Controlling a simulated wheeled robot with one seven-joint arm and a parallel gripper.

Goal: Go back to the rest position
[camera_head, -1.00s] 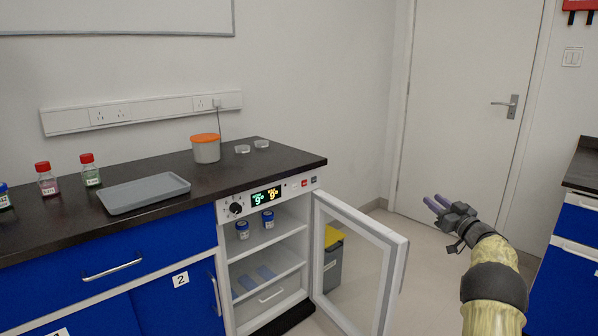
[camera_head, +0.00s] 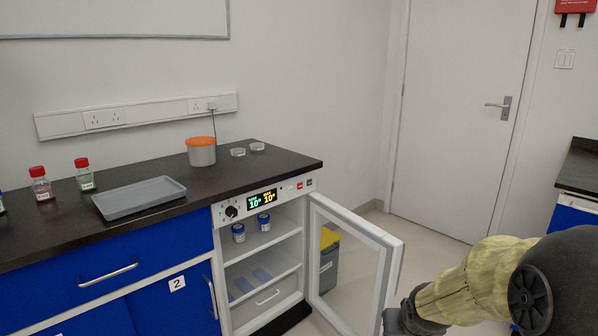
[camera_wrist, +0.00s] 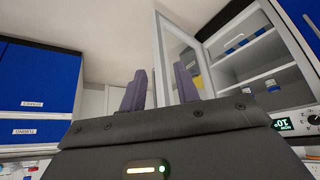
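My gripper (camera_wrist: 160,76) shows in the wrist view with its two purple fingers apart and nothing between them. In the head view my arm fills the lower right, right of the open fridge door, and the fingers are out of frame. The small fridge (camera_head: 292,192) stands under the bench with its glass door (camera_head: 352,262) swung open. It also shows upside down in the wrist view (camera_wrist: 286,62). Two blue-lidded jars (camera_head: 238,232) (camera_head: 264,222) stand on its upper shelf. Its display reads 10°.
The bench (camera_head: 240,180) holds a grey tray (camera_head: 138,198), red-capped bottles (camera_head: 84,176), an orange-lidded pot (camera_head: 201,152) and small clear dishes (camera_head: 238,152). A yellow-lidded bin (camera_head: 329,260) stands behind the fridge door. Floor shows before the closed room door (camera_head: 455,110). Another bench (camera_head: 580,168) is at right.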

